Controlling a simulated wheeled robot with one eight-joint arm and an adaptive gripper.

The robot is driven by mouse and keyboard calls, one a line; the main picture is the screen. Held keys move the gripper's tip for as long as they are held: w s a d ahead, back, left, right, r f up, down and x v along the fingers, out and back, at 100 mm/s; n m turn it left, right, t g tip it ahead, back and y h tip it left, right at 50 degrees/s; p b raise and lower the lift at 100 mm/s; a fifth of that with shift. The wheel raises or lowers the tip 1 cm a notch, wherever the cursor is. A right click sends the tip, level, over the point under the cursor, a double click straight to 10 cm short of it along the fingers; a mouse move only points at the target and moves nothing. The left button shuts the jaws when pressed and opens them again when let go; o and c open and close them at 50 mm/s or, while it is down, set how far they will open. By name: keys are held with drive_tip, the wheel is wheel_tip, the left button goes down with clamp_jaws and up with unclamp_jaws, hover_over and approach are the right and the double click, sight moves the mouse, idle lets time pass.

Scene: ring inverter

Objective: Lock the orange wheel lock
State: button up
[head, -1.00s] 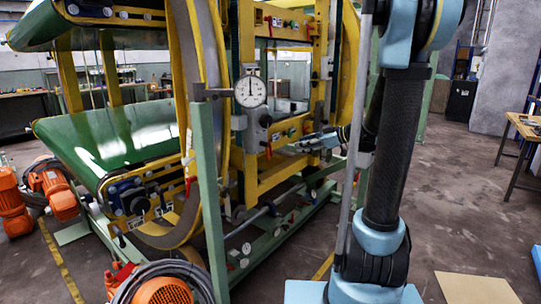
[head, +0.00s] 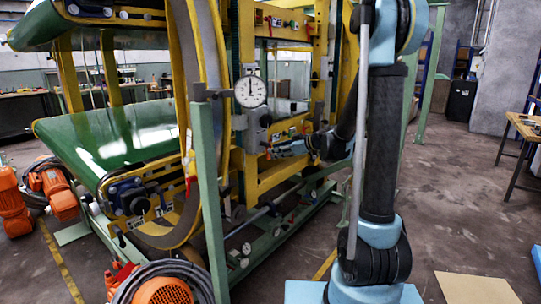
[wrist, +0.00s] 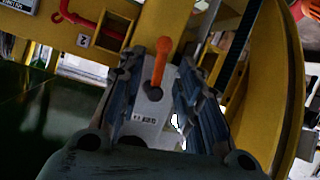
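The orange wheel lock (wrist: 159,62) is a small lever with a rounded end, mounted on a grey metal plate (wrist: 148,115) on the yellow frame. In the wrist view it stands nearly upright in the picture, between the two fingers of my gripper (wrist: 160,78). The fingers are apart, with a gap visible on each side of the lever. In the head view my gripper (head: 274,150) is level with the lower part of the grey plate below the dial; the lever there is small and mostly hidden by the fingers.
The yellow ring (wrist: 280,70) curves close by on the right in the wrist view. A red handle (wrist: 85,22) is at upper left. Floor at the right is mostly clear.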

drive_tip(key=shift+x, duration=2)
clamp_jaws()
